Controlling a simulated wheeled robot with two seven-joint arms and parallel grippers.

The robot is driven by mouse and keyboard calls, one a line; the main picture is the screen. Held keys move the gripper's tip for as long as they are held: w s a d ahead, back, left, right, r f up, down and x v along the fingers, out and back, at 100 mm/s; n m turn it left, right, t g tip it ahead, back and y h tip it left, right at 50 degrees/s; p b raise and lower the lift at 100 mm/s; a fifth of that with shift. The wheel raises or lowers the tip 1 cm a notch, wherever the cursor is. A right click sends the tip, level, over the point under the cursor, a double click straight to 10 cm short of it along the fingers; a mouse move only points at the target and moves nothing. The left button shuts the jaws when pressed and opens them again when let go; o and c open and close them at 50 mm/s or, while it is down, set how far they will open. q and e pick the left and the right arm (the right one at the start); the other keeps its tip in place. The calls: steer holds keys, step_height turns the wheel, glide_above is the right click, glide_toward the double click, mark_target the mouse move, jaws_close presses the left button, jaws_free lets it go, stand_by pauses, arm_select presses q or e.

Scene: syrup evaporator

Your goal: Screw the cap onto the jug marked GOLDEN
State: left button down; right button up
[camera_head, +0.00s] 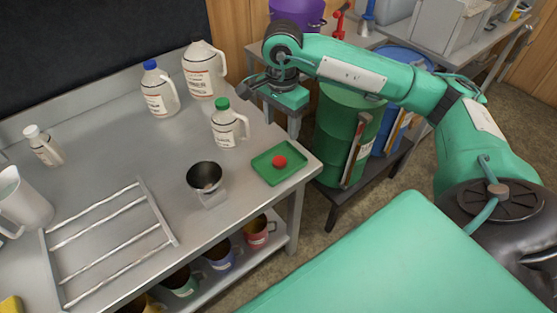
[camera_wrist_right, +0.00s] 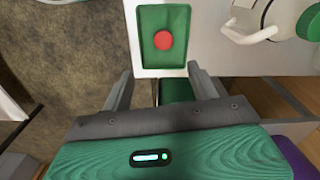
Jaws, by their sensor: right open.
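A red cap (camera_head: 280,162) lies in a small green tray (camera_head: 262,177) at the table's right corner. The cap (camera_wrist_right: 163,40) and tray (camera_wrist_right: 180,12) also show in the right wrist view, ahead of the fingers. Jugs stand at the back: a large jug (camera_head: 204,72), a blue-capped jug (camera_head: 159,92), a green-capped jug (camera_head: 226,128) and a small white-capped jug (camera_head: 44,147). The labels are too small to read, so I cannot tell which is GOLDEN. My right gripper (camera_head: 254,86) is open and empty, beyond the table's right edge; its fingers (camera_wrist_right: 160,84) are spread.
A dark metal cup (camera_head: 205,178) stands left of the tray. A wire rack (camera_head: 110,230) and a white pitcher (camera_head: 22,202) are at the left. Green (camera_head: 345,135) and blue barrels (camera_head: 400,60) stand right of the table. Colored mugs sit on the lower shelf.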

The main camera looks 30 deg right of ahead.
glide_above(279, 161)
steer(key=f, duration=0.8)
steer(key=shift+s+d, duration=0.1)
steer(key=shift+s, duration=0.25)
steer(key=f, duration=0.5)
steer(key=shift+w+f, duration=0.1)
steer(key=shift+w, duration=0.2)
steer(key=c, duration=1.1)
